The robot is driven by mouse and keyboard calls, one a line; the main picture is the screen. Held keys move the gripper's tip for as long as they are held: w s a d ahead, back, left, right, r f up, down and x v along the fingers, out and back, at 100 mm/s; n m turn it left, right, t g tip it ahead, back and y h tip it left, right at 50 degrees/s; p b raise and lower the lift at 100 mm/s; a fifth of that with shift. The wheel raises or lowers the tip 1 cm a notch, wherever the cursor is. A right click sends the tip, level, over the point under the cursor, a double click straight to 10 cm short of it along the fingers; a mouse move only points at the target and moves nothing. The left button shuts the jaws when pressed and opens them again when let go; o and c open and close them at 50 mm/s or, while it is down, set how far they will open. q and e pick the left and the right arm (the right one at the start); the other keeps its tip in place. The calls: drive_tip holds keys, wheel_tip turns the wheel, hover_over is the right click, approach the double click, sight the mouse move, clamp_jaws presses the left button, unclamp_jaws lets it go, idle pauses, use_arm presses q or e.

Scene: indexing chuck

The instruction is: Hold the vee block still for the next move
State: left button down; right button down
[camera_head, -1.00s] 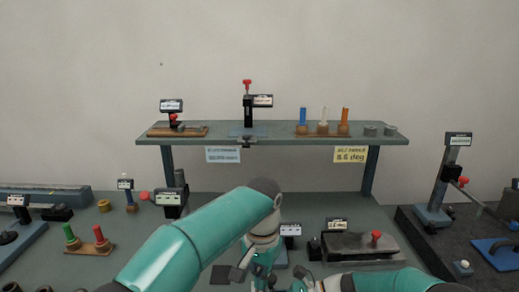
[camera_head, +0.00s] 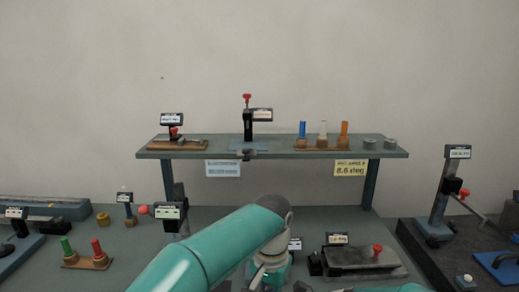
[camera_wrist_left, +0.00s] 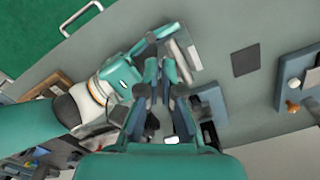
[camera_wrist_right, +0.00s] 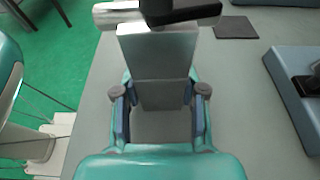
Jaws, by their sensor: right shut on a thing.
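The vee block (camera_wrist_right: 155,80) is a grey metal block in the right wrist view. My right gripper (camera_wrist_right: 160,108) is shut on its two sides. A round metal bar (camera_wrist_right: 118,15) and a black lever-like piece (camera_wrist_right: 185,15) show across its far end. In the left wrist view the grey block (camera_wrist_left: 183,52) shows beyond my left gripper (camera_wrist_left: 161,72). The left fingers stand apart with a gap between them and seem to hold nothing.
A dark square patch (camera_wrist_right: 237,27) lies flat on the grey bench, with a blue-based fixture (camera_wrist_right: 290,85) to its right. A raised shelf (camera_head: 270,154) stands at the back. A red-knobbed fixture (camera_head: 360,258) and a red and green peg stand (camera_head: 85,262) sit on the bench.

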use_arm(q)
drive_tip(key=shift+s+d, duration=0.15)
idle(0.3)
wheel_tip(320, 180, up, 6)
drive_tip(key=shift+s, duration=0.25)
idle(0.4)
drive_tip(key=shift+w+a, duration=0.1)
drive_tip(key=shift+a, duration=0.1)
drive_tip(key=shift+w+a+f, duration=0.25)
drive_tip(key=shift+a+f, duration=0.1)
drive_tip(key=shift+f, duration=0.65)
drive_tip(key=shift+w+a+f, duration=0.3)
drive_tip(key=shift+f, duration=0.7)
drive_tip(key=shift+w+a+f, duration=0.25)
drive_tip(key=shift+a+f, duration=0.1)
drive_tip(key=shift+f, duration=0.65)
drive_tip(key=shift+w+d, duration=0.1)
drive_tip(key=shift+d, duration=0.1)
